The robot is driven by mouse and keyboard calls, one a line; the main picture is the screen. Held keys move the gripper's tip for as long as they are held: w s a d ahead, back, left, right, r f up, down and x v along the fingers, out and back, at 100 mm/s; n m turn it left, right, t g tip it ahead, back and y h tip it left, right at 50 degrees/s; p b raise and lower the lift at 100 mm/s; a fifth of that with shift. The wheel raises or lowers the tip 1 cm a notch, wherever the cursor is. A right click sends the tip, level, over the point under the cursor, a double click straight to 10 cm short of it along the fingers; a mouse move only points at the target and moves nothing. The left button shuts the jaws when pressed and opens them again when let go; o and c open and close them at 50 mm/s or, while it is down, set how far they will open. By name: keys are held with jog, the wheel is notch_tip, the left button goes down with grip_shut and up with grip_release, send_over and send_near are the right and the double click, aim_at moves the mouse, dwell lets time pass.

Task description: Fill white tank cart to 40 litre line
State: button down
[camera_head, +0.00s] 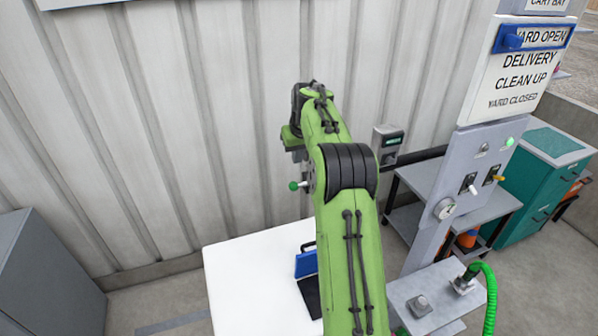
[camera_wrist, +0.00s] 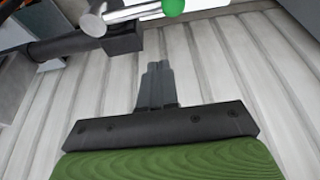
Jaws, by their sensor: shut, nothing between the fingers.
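My gripper (camera_wrist: 157,82) is shut and empty in the wrist view, its fingers close together against the ribbed wall behind. In the head view my green arm hides its fingers. A lever with a green ball (camera_wrist: 173,7) and a silver rod shows at the top of the wrist view, apart from the fingertips. The green ball (camera_head: 293,186) also shows in the head view, left of my arm. A white flat surface (camera_head: 245,275) lies below; I cannot tell whether it is the tank cart's top. No 40 litre line is visible.
A dark pipe (camera_wrist: 75,46) runs near the lever. A small display box (camera_head: 388,140) is by the wall. A green hose (camera_head: 491,295) stands at right. A grey cabinet (camera_head: 45,275) is at left.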

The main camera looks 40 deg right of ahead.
jog(key=f, duration=0.1)
jog(key=s+f, duration=0.1)
jog(key=f, duration=0.1)
jog(key=s+f, duration=0.1)
jog(key=f, duration=0.1)
jog(key=shift+a, duration=0.25)
jog(key=shift+w, duration=0.1)
jog(key=shift+b, duration=0.3)
